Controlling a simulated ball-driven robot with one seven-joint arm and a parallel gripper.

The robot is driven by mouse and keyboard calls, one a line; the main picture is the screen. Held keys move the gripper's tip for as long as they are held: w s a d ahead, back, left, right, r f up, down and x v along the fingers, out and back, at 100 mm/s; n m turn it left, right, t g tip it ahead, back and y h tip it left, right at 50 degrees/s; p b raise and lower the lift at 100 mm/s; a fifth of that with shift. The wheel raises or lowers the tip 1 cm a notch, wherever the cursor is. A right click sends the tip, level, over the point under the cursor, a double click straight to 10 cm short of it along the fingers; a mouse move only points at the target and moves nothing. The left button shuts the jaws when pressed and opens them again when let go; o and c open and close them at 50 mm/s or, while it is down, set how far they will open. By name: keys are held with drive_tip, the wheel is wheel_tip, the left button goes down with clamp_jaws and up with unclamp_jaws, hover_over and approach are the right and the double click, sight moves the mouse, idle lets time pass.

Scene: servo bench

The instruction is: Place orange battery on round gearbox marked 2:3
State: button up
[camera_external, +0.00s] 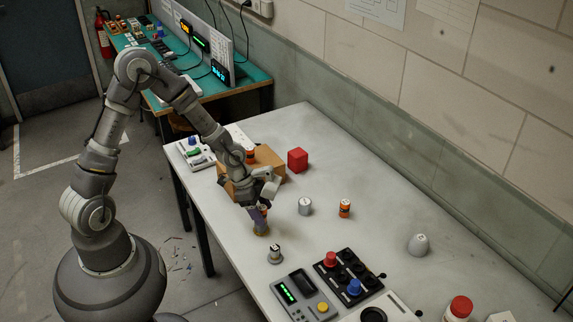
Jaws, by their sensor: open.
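An orange battery-like cylinder (344,208) with dark bands stands upright on the white table, right of my gripper. A similar orange cylinder (250,156) shows on or behind the cardboard box, partly hidden by my arm. Small round grey metal pieces stand on the table: one with a pale top (305,207) and a lower one (275,255) on a wider foot. Either may be a gearbox; the marks are too small to read. My gripper (259,215) points down, open, over a brownish round piece (261,231); whether they touch is unclear.
A cardboard box (268,162) and a red cube (297,160) stand behind my gripper. A grey device (305,296), a black panel with knobs (347,276), a grey dome (418,245) and a red-capped bottle (459,309) occupy the front right.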

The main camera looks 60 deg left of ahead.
drive_tip(key=p+v, duration=0.5)
drive_tip(key=v, duration=0.6)
drive_tip(key=w+a+r+n+t+y, duration=0.1)
drive_tip(key=w+r+t, duration=0.15)
drive_tip(key=r, duration=0.55)
drive_tip(key=w+r+n+t+y, duration=0.1)
drive_tip(key=w+r, duration=0.3)
drive_tip(key=r, duration=0.4)
drive_tip(key=w+a+r+n+t+y, duration=0.1)
drive_tip(key=w+r+n+t, duration=0.15)
drive_tip(key=r, duration=0.55)
drive_tip(key=s+r+n+t, duration=0.2)
drive_tip(key=s+r, duration=0.3)
drive_tip(key=r, duration=1.2)
drive_tip(key=s+a+r+n+t, duration=0.1)
drive_tip(key=s+r+t, duration=0.3)
drive_tip(key=r, duration=1.3)
drive_tip(key=shift+s+a+r+n+b, duration=0.2)
drive_tip(key=shift+s+n+b, duration=0.1)
drive_tip(key=shift+s+n, duration=0.4)
